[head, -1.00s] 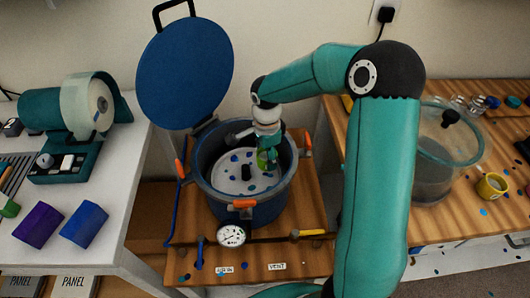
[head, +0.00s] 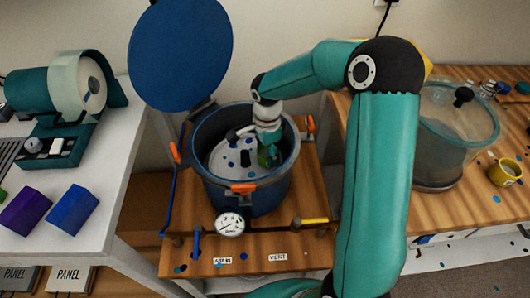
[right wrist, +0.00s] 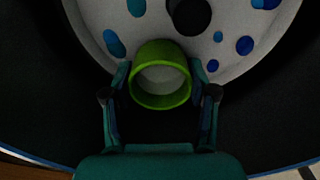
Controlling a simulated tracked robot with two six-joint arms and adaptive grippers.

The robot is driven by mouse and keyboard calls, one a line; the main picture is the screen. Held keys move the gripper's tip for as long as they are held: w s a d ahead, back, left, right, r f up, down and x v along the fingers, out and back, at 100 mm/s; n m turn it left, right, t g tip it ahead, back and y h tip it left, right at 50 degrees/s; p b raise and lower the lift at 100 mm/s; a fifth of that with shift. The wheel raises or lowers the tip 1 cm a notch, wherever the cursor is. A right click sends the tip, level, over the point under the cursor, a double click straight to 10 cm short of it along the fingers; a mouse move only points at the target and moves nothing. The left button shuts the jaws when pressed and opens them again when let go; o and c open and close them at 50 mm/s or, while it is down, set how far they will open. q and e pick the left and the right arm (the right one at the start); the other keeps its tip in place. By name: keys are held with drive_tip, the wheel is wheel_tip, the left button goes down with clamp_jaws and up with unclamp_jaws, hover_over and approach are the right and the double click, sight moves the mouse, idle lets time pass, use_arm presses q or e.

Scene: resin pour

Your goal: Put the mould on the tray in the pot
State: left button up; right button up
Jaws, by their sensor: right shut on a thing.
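The blue pot (head: 238,196) stands open on the wooden stand, its round blue lid (head: 181,48) raised behind it. Inside lies the white tray (head: 221,156) with blue spots; it also shows in the right wrist view (right wrist: 240,20). My right gripper (head: 268,150) reaches down into the pot. It is shut on the green ring-shaped mould (right wrist: 160,50), fingers on both sides. The mould is over the tray's near edge, beside a black post (right wrist: 190,14); whether it touches the tray I cannot tell. My left gripper is not in view.
A pressure gauge (head: 230,224) and a yellow-handled valve (head: 312,221) sit in front of the pot. A clear container (head: 455,135) and a yellow cup (head: 505,172) stand on the right table. Purple and blue blocks (head: 73,210) lie on the left bench.

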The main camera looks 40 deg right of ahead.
drive_tip(key=shift+f+b, duration=0.45)
drive_tip(key=o, duration=1.3)
wheel_tip(320, 180, up, 15)
drive_tip(key=p, duration=0.9)
